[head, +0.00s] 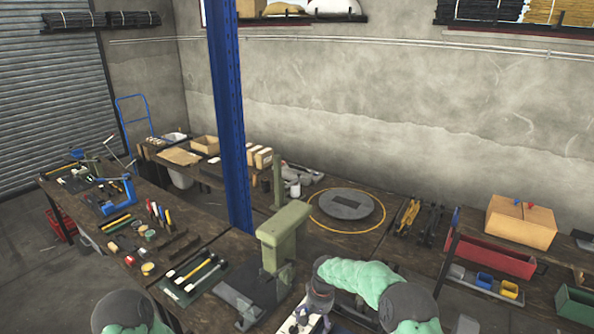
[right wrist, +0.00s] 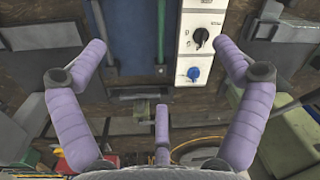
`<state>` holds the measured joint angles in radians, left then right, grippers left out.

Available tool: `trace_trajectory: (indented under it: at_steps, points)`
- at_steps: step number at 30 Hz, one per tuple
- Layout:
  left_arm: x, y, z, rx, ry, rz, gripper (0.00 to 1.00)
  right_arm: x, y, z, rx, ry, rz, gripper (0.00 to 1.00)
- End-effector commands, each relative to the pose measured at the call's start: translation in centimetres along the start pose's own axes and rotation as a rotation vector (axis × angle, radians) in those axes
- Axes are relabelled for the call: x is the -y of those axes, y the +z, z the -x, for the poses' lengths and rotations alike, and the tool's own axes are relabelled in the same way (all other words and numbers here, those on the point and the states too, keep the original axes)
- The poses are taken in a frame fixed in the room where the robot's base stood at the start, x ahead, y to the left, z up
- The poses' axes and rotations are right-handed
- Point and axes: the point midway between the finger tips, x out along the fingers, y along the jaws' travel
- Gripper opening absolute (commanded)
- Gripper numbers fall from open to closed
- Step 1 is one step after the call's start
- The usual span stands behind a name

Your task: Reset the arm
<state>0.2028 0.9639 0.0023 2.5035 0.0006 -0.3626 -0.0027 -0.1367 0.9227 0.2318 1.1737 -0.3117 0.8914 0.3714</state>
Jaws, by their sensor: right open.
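My right arm comes in at the bottom right of the head view, with its gripper (head: 304,318) low beside the green rivet press (head: 283,238), partly cut off by the frame edge. In the right wrist view my right gripper (right wrist: 162,50) has its purple fingers spread wide, with nothing between them. Behind the fingers is a white control panel (right wrist: 198,42) with a black knob (right wrist: 201,38) and a blue knob (right wrist: 194,73). Only a rounded green part of my left arm shows at the bottom left of the head view; its gripper is out of frame.
Wooden benches carry a tool mat (head: 193,275), a blue clamp-like tool (head: 118,197) and a grey round plate (head: 346,204). A blue post (head: 228,120) rises behind the press. A cardboard box (head: 520,222) and red bin (head: 488,256) stand at the right.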

Motion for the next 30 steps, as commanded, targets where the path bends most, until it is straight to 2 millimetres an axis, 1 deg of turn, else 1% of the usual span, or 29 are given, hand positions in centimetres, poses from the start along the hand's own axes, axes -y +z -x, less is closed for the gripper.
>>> trace_trajectory:
  at_steps: [1, 5, 6, 8, 9, 11, 12, 14, 15, 17, 18, 21, 24, 30]
  points:
    - [0.0, 0.0, 0.0, 0.0, 0.0, 0.0, 0.4, -0.3, 0.9, -1.1, 0.009, -0.014, 0.001, 0.98]
    - [0.0, 0.0, 0.0, 0.0, 0.0, 0.0, 0.4, -0.9, 3.6, -4.5, 0.019, -0.063, 0.005, 0.98]
    - [0.0, 0.0, 0.0, 0.0, 0.0, 0.0, 0.4, -1.2, 4.8, -5.6, 0.023, -0.081, 0.004, 0.98]
    - [0.0, 0.0, 0.0, 0.0, 0.0, 0.0, 0.4, -1.6, 6.8, -7.3, 0.025, -0.11, 0.0, 0.98]
    - [0.0, 0.0, 0.0, 0.0, 0.0, 0.0, 0.4, -1.8, 8.1, -8.3, 0.025, -0.129, -0.003, 0.98]
    - [0.0, 0.0, 0.0, 0.0, 0.0, 0.0, 0.4, -2.1, 10.2, -9.7, 0.025, -0.155, -0.012, 0.98]
    - [0.0, 0.0, 0.0, 0.0, 0.0, 0.0, 0.4, -2.3, 11.7, -10.6, 0.024, -0.171, -0.018, 0.98]
    - [0.0, 0.0, 0.0, 0.0, 0.0, 0.0, 0.4, -2.7, 14.0, -11.6, 0.022, -0.192, -0.031, 0.98]
    - [0.0, 0.0, 0.0, 0.0, 0.0, 0.0, 0.4, -3.0, 15.6, -12.2, 0.021, -0.205, -0.04, 0.98]
    - [0.0, 0.0, 0.0, 0.0, 0.0, 0.0, 0.4, -3.3, 17.9, -13.0, 0.016, -0.222, -0.056, 0.98]
    - [0.0, 0.0, 0.0, 0.0, 0.0, 0.0, 0.4, -3.6, 19.5, -13.4, 0.013, -0.231, -0.067, 0.98]
    - [0.0, 0.0, 0.0, 0.0, 0.0, 0.0, 0.4, -4.2, 23.3, -14.0, 0.004, -0.246, -0.094, 0.98]
    - [0.0, 0.0, 0.0, 0.0, 0.0, 0.0, 0.4, -4.7, 26.4, -14.1, -0.003, -0.253, -0.118, 0.98]
    - [0.0, 0.0, 0.0, 0.0, 0.0, 0.0, 0.4, -5.5, 31.2, -13.8, -0.014, -0.252, -0.153, 0.98]
